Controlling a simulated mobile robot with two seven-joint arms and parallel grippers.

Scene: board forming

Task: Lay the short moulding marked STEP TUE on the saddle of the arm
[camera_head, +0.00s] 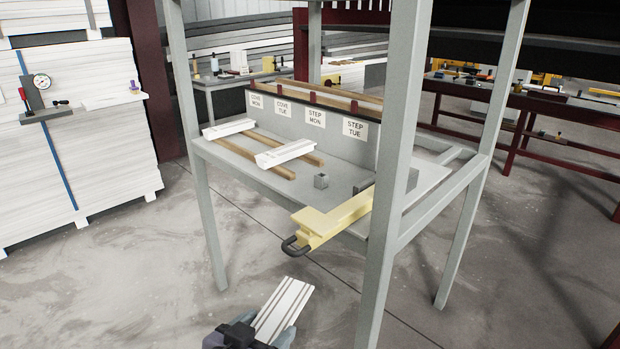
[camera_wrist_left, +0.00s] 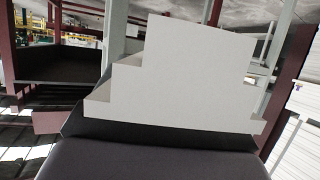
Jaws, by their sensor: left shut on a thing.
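My left gripper (camera_head: 262,337) is at the bottom of the head view, shut on a short white moulding (camera_head: 284,308). The moulding has lengthwise ridges; in the left wrist view its stepped end (camera_wrist_left: 185,75) fills the middle, above the dark gripper pad (camera_wrist_left: 150,155). No marking shows on it. The yellow arm (camera_head: 352,208) reaches out over the front of the grey bench, with a black loop handle (camera_head: 293,247) at its near end. Its yellow block end (camera_head: 315,225) looks bare. The held moulding is apart from it, nearer and lower in the picture. My right gripper is out of view.
Two white mouldings (camera_head: 285,153) (camera_head: 229,128) lie on wooden rails (camera_head: 250,157). Signs above include STEP MON (camera_head: 315,117) and STEP TUE (camera_head: 355,129). A grey post (camera_head: 394,180) stands right of the arm.

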